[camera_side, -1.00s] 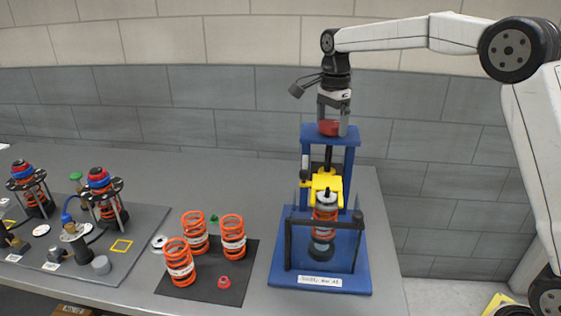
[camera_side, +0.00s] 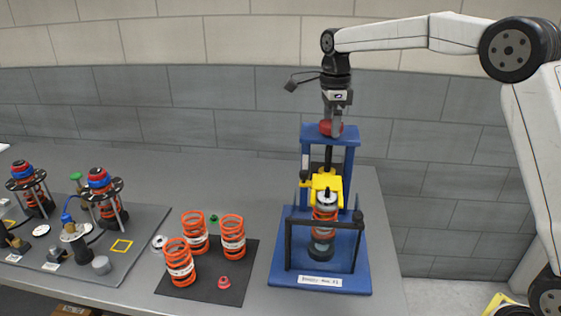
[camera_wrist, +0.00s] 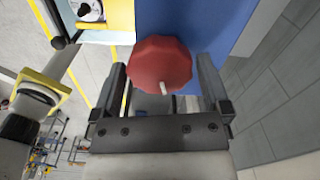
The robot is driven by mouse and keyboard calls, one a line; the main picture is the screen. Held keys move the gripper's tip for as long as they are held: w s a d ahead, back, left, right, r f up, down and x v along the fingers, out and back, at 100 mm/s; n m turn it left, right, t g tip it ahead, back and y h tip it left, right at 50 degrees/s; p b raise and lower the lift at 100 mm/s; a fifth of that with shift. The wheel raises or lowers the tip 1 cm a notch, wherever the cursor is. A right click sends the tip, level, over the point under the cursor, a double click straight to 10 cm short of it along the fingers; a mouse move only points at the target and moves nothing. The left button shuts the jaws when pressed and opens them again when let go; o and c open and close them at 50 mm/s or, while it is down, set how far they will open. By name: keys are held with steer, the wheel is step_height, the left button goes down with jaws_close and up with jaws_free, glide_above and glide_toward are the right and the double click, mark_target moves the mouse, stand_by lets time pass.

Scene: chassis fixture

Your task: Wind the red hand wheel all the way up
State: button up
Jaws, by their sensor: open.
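The red hand wheel (camera_side: 326,128) sits on top of the blue press frame (camera_side: 307,134). In the wrist view the red hand wheel (camera_wrist: 160,62) is a faceted knob with a small pale peg on its near side. My gripper (camera_side: 333,130) points down at the wheel from above. In the wrist view my gripper (camera_wrist: 166,75) is open, with one finger on each side of the wheel and a visible gap to the right one. Below, the yellow clamp (camera_side: 325,186) is around the upper part of an orange spring unit (camera_side: 323,228) standing in the press.
A black mat (camera_side: 206,284) with several orange springs (camera_side: 233,238) lies left of the press. Further left, a grey board (camera_side: 130,262) holds assembled spring units (camera_side: 104,201). The grey table (camera_side: 258,195) is bare between mat and press. A block wall stands behind.

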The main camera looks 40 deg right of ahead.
steer(key=m, duration=0.5)
steer(key=shift+m, duration=0.6)
steer(key=shift+m, duration=2.3)
